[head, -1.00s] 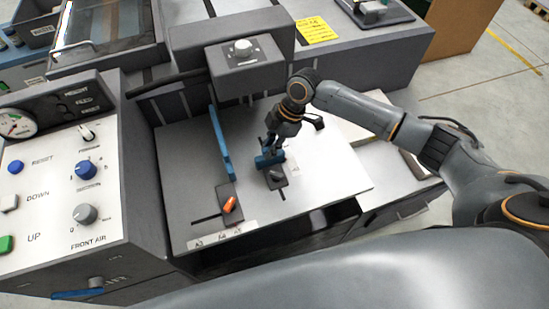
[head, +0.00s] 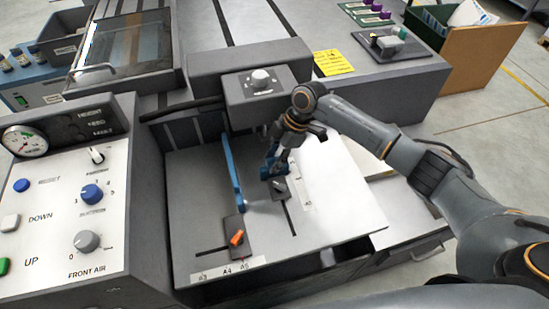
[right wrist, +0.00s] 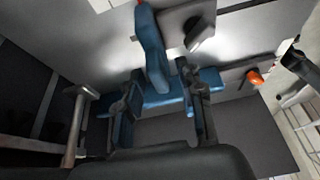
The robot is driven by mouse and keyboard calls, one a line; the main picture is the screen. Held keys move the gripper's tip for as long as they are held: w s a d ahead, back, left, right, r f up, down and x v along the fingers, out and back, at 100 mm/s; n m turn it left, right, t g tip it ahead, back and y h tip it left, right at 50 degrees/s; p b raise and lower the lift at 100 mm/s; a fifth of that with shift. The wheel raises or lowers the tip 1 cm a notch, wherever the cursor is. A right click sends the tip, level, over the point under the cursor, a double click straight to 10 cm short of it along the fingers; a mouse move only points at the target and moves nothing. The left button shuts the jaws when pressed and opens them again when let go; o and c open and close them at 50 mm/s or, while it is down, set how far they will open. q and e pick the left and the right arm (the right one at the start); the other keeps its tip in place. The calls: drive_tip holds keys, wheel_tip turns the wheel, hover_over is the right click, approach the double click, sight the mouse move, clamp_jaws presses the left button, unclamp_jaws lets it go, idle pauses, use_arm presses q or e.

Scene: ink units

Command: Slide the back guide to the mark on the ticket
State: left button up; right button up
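The back guide (head: 270,168) is a small blue upright piece on a dark slider block with a dark lever, in a slot of the pale table. In the right wrist view the blue guide (right wrist: 153,55) stands between the fingers of my right gripper (right wrist: 162,72), which appears shut on it, though the contact is partly hidden. My right gripper also shows in the head view (head: 275,148). The yellow ticket (head: 333,62) lies on the machine top behind; its writing is too small to read. My left gripper is not in view.
A longer blue side guide (head: 231,175) with an orange lever (head: 237,238) stands left of the back guide, close to my fingers. A size scale (head: 228,270) runs along the table's front edge. A control panel (head: 65,205) is at left. The machine head (head: 262,95) overhangs behind.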

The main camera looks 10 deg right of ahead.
drive_tip(key=shift+d+r, duration=0.1)
drive_tip(key=shift+r, duration=0.1)
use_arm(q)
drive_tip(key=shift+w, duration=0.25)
use_arm(e)
drive_tip(key=v, duration=1.1)
drive_tip(key=shift+d+r, duration=0.2)
drive_tip(key=shift+r, duration=0.05)
